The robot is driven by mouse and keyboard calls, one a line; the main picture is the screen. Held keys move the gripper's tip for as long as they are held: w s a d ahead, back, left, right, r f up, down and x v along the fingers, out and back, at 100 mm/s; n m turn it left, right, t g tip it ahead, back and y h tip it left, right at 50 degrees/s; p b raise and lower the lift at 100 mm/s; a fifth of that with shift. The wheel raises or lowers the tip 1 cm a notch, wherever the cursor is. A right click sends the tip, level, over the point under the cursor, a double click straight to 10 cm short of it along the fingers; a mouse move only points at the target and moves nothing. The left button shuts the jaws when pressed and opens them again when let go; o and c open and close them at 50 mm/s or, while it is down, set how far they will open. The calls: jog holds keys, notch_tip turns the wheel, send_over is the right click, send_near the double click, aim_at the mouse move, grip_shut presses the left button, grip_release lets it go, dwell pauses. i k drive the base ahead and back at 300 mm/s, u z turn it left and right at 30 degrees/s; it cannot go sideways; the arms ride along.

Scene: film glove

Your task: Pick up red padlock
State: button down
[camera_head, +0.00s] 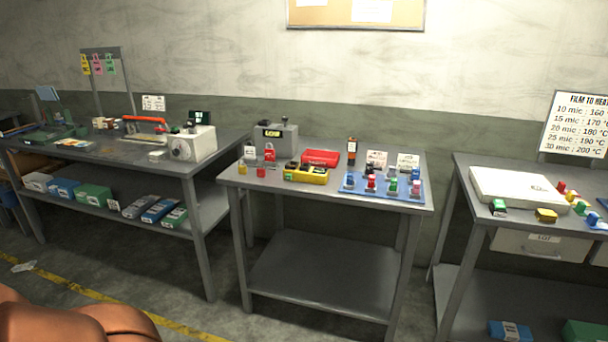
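A red padlock-shaped item (269,153) stands on the left part of the middle grey table, in front of a grey box device (276,138) with a small lit display. A smaller red block (261,172) sits nearer the table's front left edge, next to a small yellow one (242,168). Both are too small to tell whether they are padlocks. More small coloured items, some red (371,183), stand on a blue tray (410,197) at the table's right. My gripper is not in view.
The middle table also holds a yellow case (306,174), a red case (320,157) and a dark bottle (351,150). A left bench (100,152) carries a white machine (190,145). A right table holds a white slab (518,188). Open floor lies in front.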

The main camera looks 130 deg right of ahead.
aim_at(261, 172)
jog(key=z, duration=4.6)
jog(key=i, duration=0.9)
jog(key=u, duration=0.8)
jog(key=i, duration=0.55)
jog(key=u, duration=0.7)
